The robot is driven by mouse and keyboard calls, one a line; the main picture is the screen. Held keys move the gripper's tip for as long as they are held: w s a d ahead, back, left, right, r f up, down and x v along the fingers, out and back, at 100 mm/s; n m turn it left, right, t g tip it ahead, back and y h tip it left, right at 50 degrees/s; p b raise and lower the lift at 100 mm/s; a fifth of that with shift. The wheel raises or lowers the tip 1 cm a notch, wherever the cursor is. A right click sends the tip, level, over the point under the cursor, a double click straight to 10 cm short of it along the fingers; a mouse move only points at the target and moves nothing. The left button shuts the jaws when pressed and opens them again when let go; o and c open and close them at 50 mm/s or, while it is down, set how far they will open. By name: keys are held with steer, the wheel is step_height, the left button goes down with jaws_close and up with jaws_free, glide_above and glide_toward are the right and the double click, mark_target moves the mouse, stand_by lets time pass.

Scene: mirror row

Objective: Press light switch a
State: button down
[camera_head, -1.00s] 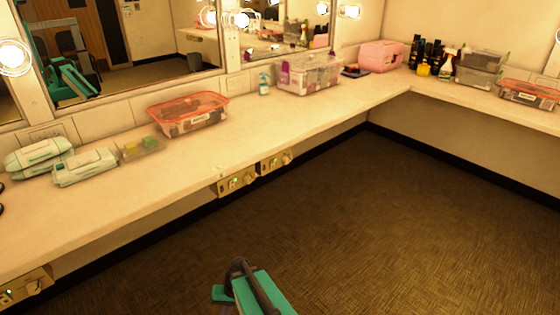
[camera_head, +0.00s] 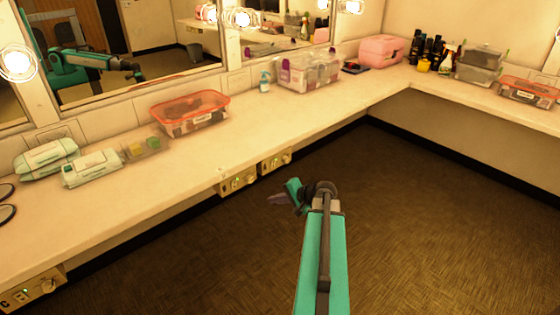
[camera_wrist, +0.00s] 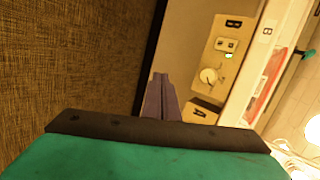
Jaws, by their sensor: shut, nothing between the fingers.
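The plate marked A (camera_wrist: 203,112) shows only its label end in the wrist view; my gripper's body hides the rest, switch included. In the head view, two plates sit under the counter's front edge. From the wrist view's order, the right one (camera_head: 276,161) looks to be A and the left one (camera_head: 237,181) B; their letters are too small to read there. My gripper (camera_head: 275,198) is shut and empty, below and in front of these plates, apparently not touching them.
The counter (camera_head: 225,150) overhangs the wall plates. On it stand a red-rimmed box (camera_head: 190,114), wipe packs (camera_head: 92,167) and a clear bin (camera_head: 308,72). Another plate (camera_head: 32,291) is at the lower left. The carpeted floor (camera_head: 430,220) is open.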

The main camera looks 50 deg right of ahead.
steer(key=s+d+r+m+t+h+p, duration=0.1)
steer(key=s+d+r, duration=0.3)
steer(key=d+r, duration=0.6)
steer(key=shift+s+d+r+m+t+h, duration=0.35)
steer(key=shift+m+t+h, duration=0.25)
steer(key=shift+m+h, duration=0.15)
steer(key=shift+w, duration=0.2)
steer(key=p, duration=0.1)
glide_toward(274, 162)
step_height(274, 162, down, 3)
steer(key=w, duration=0.2)
steer(key=shift+w+d+r+p, duration=0.15)
steer(key=shift+w+p, duration=0.1)
steer(key=shift+w, duration=0.6)
steer(key=shift+w+d+p, duration=0.15)
steer(key=shift+w+p, duration=0.05)
steer(key=shift+w, duration=0.65)
